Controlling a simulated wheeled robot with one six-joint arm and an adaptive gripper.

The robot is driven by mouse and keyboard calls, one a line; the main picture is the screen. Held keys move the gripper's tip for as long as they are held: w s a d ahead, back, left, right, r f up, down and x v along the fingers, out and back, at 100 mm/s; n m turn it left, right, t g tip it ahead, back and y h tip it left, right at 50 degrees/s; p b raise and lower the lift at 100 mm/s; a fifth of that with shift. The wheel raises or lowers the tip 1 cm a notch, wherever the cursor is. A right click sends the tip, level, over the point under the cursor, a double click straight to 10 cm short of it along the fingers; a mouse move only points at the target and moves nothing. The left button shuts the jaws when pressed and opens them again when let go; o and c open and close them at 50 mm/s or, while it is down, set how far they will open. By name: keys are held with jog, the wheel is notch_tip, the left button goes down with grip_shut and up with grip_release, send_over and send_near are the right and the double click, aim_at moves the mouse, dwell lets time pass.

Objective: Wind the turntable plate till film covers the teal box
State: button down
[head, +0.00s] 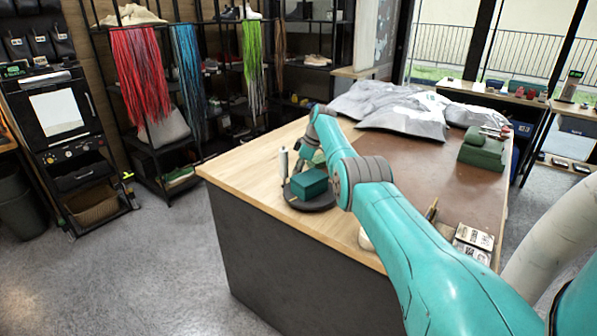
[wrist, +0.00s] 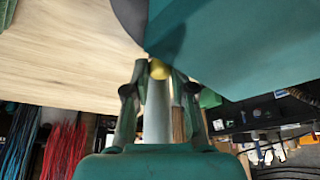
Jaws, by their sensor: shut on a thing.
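The teal box (head: 310,184) sits on the dark round turntable plate (head: 322,206) at the table's near left corner. In the wrist view the box (wrist: 240,40) fills the upper right, and the plate's dark edge (wrist: 130,14) shows beside it. A pale upright roll (head: 283,163) stands beside the plate's left side. My gripper (wrist: 159,78) is shut with a yellow knob (wrist: 159,69) between its fingertips, close by the box and plate edge. In the head view my arm partly hides the gripper. I cannot make out clear film on the box.
The wooden table (head: 240,168) has bare room left of the plate. Grey wrapped bundles (head: 400,112) lie at its back, and a green stack (head: 482,150) stands at the right. Small boxes (head: 473,240) lie near my arm. Shelves with coloured laces (head: 140,75) stand behind.

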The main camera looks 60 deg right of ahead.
jog(key=shift+a, duration=0.2)
dwell(0.5)
jog(key=c, duration=1.3)
grip_release()
jog(key=shift+o, duration=0.2)
jog(key=shift+n, duration=0.3)
jog(key=v, duration=1.2)
jog(key=shift+d, duration=0.1)
